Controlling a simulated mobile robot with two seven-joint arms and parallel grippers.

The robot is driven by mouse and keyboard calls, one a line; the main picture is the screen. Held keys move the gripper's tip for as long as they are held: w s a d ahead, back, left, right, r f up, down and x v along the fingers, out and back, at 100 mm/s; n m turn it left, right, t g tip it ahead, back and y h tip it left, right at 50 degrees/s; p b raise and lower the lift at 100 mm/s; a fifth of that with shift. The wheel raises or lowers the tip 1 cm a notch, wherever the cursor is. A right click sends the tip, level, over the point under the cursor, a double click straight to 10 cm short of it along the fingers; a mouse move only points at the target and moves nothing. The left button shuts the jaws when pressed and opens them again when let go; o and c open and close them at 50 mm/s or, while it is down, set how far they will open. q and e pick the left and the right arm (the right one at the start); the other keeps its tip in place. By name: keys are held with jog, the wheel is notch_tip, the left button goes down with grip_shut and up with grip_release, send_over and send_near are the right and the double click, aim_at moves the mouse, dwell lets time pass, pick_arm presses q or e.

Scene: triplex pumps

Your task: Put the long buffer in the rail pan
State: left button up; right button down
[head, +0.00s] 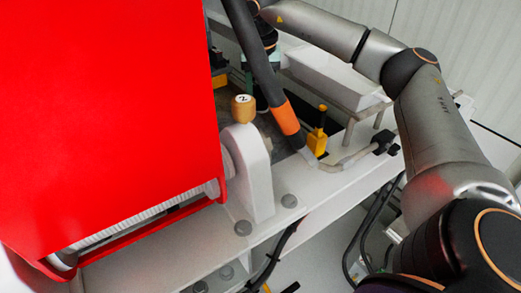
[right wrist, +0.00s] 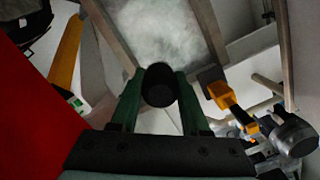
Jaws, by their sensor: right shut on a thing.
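My right gripper (right wrist: 160,98) has its two dark green fingers shut on a black round piece, seen end-on in the right wrist view; it looks to be the long buffer (right wrist: 159,86). In the head view the same gripper (head: 266,66) is mostly hidden behind a dark hose, so the buffer cannot be made out there. A pale, shallow tray on a raised rail, likely the rail pan (head: 328,77), lies right of the gripper. In the right wrist view, a cloudy pale surface framed by grey-brown bars lies beyond the buffer. My left gripper is not in view.
A large red panel (head: 100,100) fills the left. The dark hose (head: 253,55) with an orange band crosses in front of my gripper. A yellow valve (head: 317,140) and a wooden knob (head: 243,108) stand near it. A white beam (head: 270,236) runs along the front.

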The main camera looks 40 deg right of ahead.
notch_tip(320, 180, down, 12)
jog(key=shift+w+a+r+b, duration=0.15)
jog(key=shift+r+b, duration=0.1)
jog(key=shift+b, duration=0.5)
notch_tip(320, 180, down, 4)
jog(key=shift+r, duration=0.1)
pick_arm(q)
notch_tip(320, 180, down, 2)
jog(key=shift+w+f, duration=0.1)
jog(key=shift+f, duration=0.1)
pick_arm(e)
jog(key=shift+f, duration=0.45)
jog(key=shift+f, duration=0.15)
jog(key=shift+c, duration=1.9)
grip_release()
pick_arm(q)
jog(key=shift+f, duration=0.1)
